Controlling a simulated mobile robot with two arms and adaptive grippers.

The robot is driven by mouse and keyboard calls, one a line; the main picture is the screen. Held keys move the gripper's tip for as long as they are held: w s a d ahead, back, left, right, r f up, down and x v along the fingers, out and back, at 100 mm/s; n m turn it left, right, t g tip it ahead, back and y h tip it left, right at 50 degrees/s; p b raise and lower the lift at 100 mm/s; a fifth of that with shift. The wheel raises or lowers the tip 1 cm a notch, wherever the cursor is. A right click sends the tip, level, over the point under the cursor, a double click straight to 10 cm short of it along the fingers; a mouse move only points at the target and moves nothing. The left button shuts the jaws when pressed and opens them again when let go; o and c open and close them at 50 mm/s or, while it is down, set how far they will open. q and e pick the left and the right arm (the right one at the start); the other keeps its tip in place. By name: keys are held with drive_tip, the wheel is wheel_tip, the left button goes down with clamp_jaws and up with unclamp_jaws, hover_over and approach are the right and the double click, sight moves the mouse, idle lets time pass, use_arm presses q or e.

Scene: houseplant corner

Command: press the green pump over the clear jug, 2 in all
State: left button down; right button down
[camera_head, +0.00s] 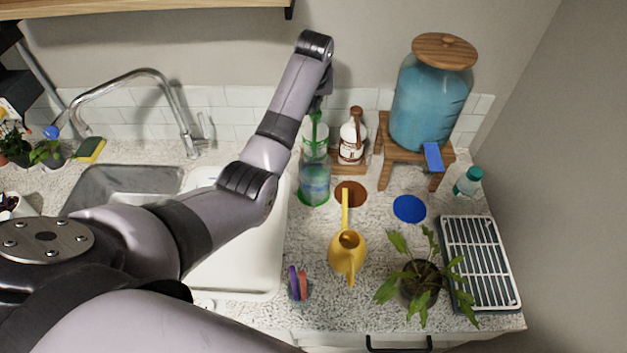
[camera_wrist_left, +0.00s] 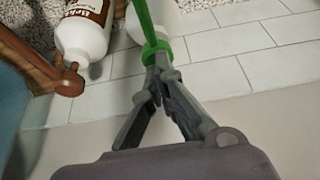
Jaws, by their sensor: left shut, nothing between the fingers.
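The green pump (camera_head: 314,128) tops a pale bottle at the back of the counter, next to the tiled wall. The clear jug (camera_head: 314,180) stands in front of it, on a green patch. My left gripper (camera_head: 321,100) is shut and empty, right at the top of the pump. In the left wrist view my fingertips (camera_wrist_left: 158,62) meet at the green pump head (camera_wrist_left: 152,46); whether they touch it I cannot tell. The arm hides some of the area around the pump. My right gripper is not in view.
A white bottle with a brown label (camera_head: 351,140) stands just right of the pump. A blue dispenser (camera_head: 428,105) is on a wooden stand farther right. A yellow watering can (camera_head: 345,255) and a potted plant (camera_head: 420,285) are in front. The sink (camera_head: 235,255) is left.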

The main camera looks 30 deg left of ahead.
use_arm(q)
drive_tip(key=shift+s+d+f, duration=0.1)
drive_tip(key=shift+f, duration=0.1)
drive_tip(key=shift+r+p, duration=0.6)
drive_tip(key=shift+r, duration=0.75)
